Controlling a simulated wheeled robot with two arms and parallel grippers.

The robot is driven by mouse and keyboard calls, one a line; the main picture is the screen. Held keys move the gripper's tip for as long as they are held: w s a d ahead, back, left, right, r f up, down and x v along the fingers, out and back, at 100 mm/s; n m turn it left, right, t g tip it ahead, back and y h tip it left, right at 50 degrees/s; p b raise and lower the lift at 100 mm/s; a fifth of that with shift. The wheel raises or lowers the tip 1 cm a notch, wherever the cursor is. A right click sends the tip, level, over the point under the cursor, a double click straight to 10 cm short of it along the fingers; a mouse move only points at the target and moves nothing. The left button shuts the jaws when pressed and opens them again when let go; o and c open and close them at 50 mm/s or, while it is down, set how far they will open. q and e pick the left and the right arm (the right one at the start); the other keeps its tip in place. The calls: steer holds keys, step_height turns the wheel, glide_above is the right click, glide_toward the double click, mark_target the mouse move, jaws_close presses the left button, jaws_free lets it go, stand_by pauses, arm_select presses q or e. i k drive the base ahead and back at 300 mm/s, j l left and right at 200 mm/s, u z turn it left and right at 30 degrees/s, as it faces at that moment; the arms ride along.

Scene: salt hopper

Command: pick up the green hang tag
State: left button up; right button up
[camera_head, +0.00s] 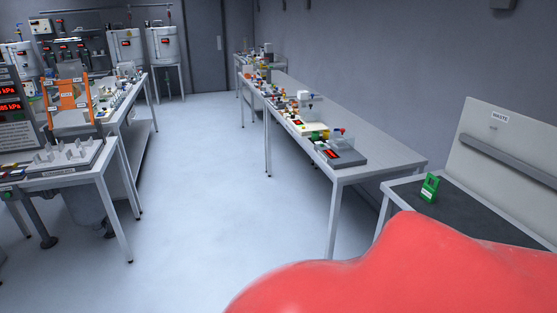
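The green hang tag (430,188) appears to be the small green frame-like piece on the dark top of the table at the right. It stands upright or leans; I cannot tell which, and its lower part shows a pale label. Neither of my grippers can be made out in the head view, so their distance from the tag cannot be told. A large smooth red shape (400,270) fills the lower right very close to the camera and hides the near part of that table; I cannot tell what it is.
The dark-topped table (398,190) has a back panel marked WASTE (500,117). A long grey table (385,152) with instruments runs along the right wall. Benches with equipment (60,182) stand at the left. The floor (200,180) between them is clear.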

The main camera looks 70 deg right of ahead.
mark_target(429, 193)
steer(key=z, duration=3.35)
steer(key=i+u, duration=0.3)
steer(key=i, duration=1.85)
